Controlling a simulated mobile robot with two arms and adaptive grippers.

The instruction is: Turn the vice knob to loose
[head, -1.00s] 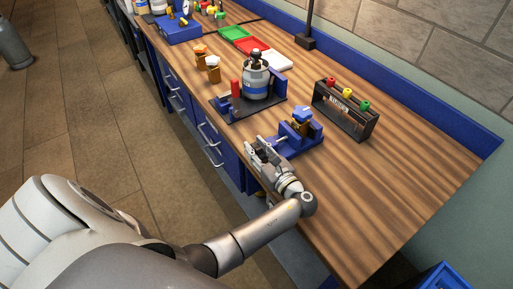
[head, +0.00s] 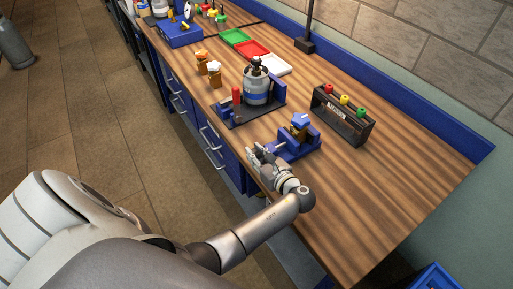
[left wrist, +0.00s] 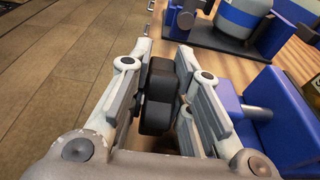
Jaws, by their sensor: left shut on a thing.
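The blue vice (head: 300,148) stands near the front edge of the workbench, with a light-blue and brown piece (head: 301,121) at its top. In the left wrist view its blue body (left wrist: 280,130) is at the right, with a silver screw rod (left wrist: 257,112) pointing toward my fingers. My left gripper (head: 257,157) is at the front end of the vice, by the bench edge. My right gripper is not in view.
A grey and blue canister (head: 257,87) stands on a dark base behind the vice, beside a red cylinder (head: 236,95). A dark rack (head: 343,115) with coloured knobs is to the right. Trays and two small brown-bodied items stand further back. The bench's right end is clear.

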